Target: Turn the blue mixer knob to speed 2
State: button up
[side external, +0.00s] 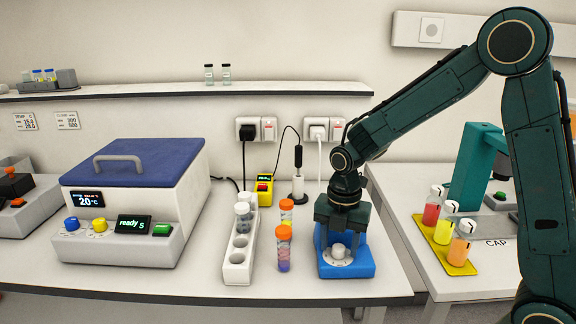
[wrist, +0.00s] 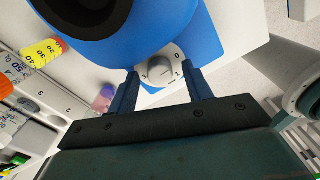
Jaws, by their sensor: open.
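The blue mixer (side external: 360,268) stands at the right end of the bench. Its light grey knob (side external: 338,251) sits on a white dial at the front. In the wrist view the knob (wrist: 158,66) is round, with small figures around it; a 0 and a 1 show on its right side. Which figure the knob points to is hard to tell. My gripper (side external: 341,226) points down over the mixer, just above and behind the knob in the side view. In the wrist view its two blue fingers (wrist: 162,84) are apart, one to each side of the knob, with nothing held.
A white rack (side external: 238,272) and orange-capped tubes (side external: 284,255) stand left of the mixer. A white box with a blue lid (side external: 140,165) is farther left.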

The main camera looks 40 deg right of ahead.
jog(key=c, duration=1)
jog(key=shift+o, duration=0.2)
jog(key=shift+m, duration=2.4)
jog(key=o, duration=1)
jog(key=shift+c, duration=0.2)
